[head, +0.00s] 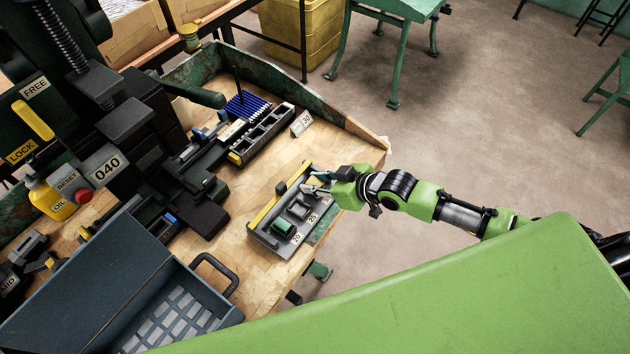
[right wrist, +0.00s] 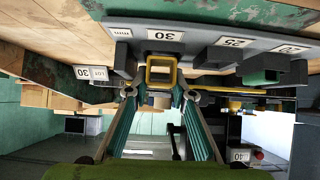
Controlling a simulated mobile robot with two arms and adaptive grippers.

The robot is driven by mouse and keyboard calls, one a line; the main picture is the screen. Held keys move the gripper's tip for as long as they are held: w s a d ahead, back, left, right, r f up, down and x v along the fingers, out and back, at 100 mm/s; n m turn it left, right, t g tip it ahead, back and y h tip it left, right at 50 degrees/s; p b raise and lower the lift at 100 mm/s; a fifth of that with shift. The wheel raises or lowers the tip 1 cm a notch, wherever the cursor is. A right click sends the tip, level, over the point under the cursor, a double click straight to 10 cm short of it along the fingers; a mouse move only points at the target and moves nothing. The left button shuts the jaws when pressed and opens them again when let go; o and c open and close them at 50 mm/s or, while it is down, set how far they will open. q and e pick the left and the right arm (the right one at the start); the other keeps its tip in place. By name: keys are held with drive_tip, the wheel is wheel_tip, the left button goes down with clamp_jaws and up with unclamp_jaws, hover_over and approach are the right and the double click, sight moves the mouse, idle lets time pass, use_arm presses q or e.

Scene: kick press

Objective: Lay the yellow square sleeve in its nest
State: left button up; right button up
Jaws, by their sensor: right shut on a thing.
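The yellow square sleeve (right wrist: 162,71) is a hollow square frame seen nearly end-on in the right wrist view. My right gripper (right wrist: 161,93) is shut on it, with one fingertip at each side. The sleeve is close to the grey nest block (right wrist: 205,45), by its 30 label; I cannot tell whether they touch. In the head view my right gripper (head: 314,184) is over the far right end of the nest block (head: 258,235). There the sleeve and the 30 position are hidden by the gripper. My left gripper is not in view.
Labels 20 and 25 and a green-topped block (head: 283,226) are on the nest block's near part. A divided black tray (head: 262,133) and a 30 card (head: 301,123) stand behind. A blue-grey toolbox (head: 95,285) is at the front left, below the dark press (head: 140,125).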

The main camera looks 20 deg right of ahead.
sight(315, 183)
drive_tip(key=shift+f, duration=0.25)
drive_tip(key=o, duration=1.1)
drive_tip(key=shift+o, duration=0.2)
drive_tip(key=shift+d+r+p, duration=0.1)
drive_tip(key=shift+r+p, duration=0.45)
drive_tip(key=shift+r, duration=0.1)
drive_tip(key=shift+r+p, duration=2.75)
drive_tip(key=shift+r, duration=0.15)
drive_tip(key=shift+f, duration=0.1)
